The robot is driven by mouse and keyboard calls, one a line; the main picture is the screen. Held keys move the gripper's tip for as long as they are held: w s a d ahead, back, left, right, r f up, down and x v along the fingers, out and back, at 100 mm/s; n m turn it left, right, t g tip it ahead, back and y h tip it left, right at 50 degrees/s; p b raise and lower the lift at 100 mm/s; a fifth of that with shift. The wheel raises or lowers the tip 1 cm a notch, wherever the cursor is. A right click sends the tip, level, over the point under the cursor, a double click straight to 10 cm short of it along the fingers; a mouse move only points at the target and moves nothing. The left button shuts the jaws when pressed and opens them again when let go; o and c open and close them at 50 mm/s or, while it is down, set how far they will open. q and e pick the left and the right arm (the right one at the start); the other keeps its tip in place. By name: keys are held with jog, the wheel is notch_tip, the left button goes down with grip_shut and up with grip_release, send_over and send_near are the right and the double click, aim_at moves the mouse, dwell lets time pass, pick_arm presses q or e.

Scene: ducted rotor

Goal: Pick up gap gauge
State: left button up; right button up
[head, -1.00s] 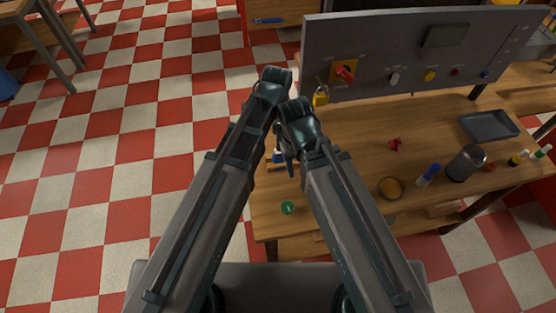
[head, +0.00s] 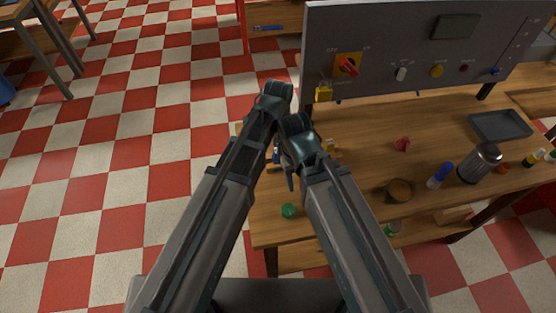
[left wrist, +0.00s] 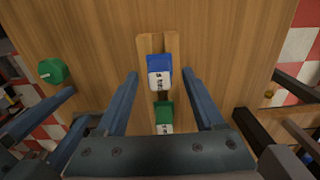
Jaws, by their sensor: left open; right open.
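A piece with a blue-and-white labelled end (left wrist: 159,72) and a green-and-white end (left wrist: 164,117) sits in a slotted wooden holder (left wrist: 145,50) in the left wrist view; it looks like the gap gauge. I cannot tell whether the two ends are one piece. My left gripper (left wrist: 160,85) is open, its fingers on either side of the blue end, apart from it. In the head view my arms mostly hide the holder. My right gripper (head: 290,178) is open, low over the table's left end close to the left gripper.
A green knob-like piece (head: 288,210) lies near the table's front left corner. A grey panel (head: 420,45) with switches stands along the back.

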pick_arm(q)
jog(key=shift+f, duration=0.65)
pick_arm(e)
jog(key=shift+f, duration=0.6)
pick_arm(q)
jog(key=shift+r, duration=0.1)
pick_arm(e)
jog(key=shift+r, duration=0.1)
pick_arm(q)
grip_shut()
jog(key=shift+r, duration=0.15)
pick_arm(e)
jog(key=shift+r, duration=0.1)
pick_arm(q)
notch_tip(320, 180, up, 10)
jog(key=p, duration=1)
pick_arm(e)
notch_tip(320, 180, up, 10)
